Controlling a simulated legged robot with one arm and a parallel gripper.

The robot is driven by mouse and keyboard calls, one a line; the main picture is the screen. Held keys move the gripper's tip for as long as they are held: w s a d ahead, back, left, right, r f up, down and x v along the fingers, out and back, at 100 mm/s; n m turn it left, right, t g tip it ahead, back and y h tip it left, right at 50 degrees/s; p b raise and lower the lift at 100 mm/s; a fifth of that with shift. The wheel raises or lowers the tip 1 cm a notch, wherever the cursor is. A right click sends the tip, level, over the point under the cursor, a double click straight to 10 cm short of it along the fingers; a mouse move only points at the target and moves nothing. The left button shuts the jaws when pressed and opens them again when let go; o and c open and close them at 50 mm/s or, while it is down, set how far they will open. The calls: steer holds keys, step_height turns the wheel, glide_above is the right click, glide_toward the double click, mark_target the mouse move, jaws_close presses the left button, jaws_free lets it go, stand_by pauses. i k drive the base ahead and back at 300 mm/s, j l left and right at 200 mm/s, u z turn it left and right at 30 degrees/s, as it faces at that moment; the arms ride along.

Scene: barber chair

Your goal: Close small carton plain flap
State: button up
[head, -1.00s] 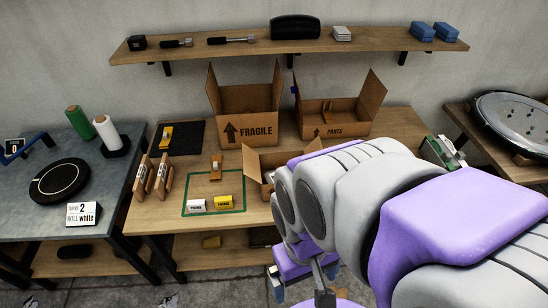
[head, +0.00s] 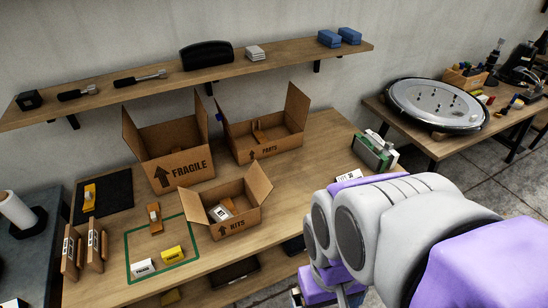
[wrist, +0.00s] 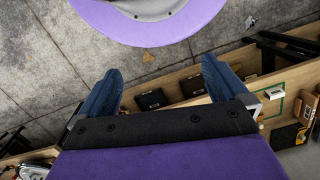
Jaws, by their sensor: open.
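The small carton marked KITS (head: 238,223) stands open on the wooden table in the head view, with a white item and an orange-brown item inside. One flap sticks up at its right end and another leans outward at its left end; I cannot tell which is the plain flap. My gripper (wrist: 160,85) is open and empty in the wrist view, its two blue fingers wide apart over the floor and the table's edge. In the head view my arm is to the right of the carton, apart from it, and the gripper is mostly hidden or cut off low in the picture.
Open FRAGILE (head: 184,172) and PARTS (head: 268,148) cartons stand behind the small carton. A green-outlined area (head: 140,240) with small blocks lies left. A shelf (head: 200,85) runs above.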

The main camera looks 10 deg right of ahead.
mark_target(261, 187)
steer(key=i+l+z, duration=0.4)
steer(key=i+z, duration=0.2)
steer(key=i, duration=0.25)
